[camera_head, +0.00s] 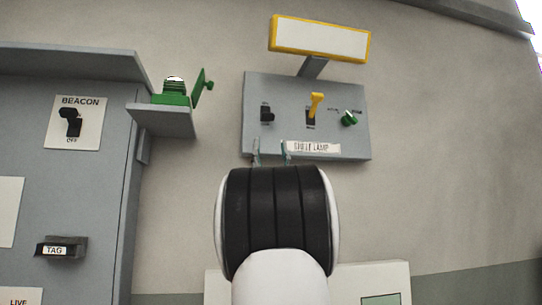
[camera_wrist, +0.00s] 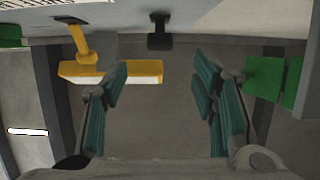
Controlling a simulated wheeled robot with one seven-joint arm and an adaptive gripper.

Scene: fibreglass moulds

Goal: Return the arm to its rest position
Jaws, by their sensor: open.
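My gripper (camera_wrist: 162,85) is open and empty in the wrist view, its green-padded fingers spread apart. In the head view only its fingertips (camera_head: 271,152) show above my arm, in front of the lower edge of a grey wall panel (camera_head: 347,90). The panel carries a black switch, a yellow lever (camera_head: 316,103), a green knob (camera_head: 348,118) and a white label. The yellow lever also shows in the wrist view (camera_wrist: 81,44), left of the fingers. Whether a fingertip touches the panel I cannot tell.
A yellow-framed lamp (camera_head: 319,39) stands out above the panel. At left is a grey cabinet (camera_head: 105,190) with a beacon switch (camera_head: 71,121) and a shelf (camera_head: 162,121) bearing a green item (camera_head: 172,98). The wall right of the panel is clear.

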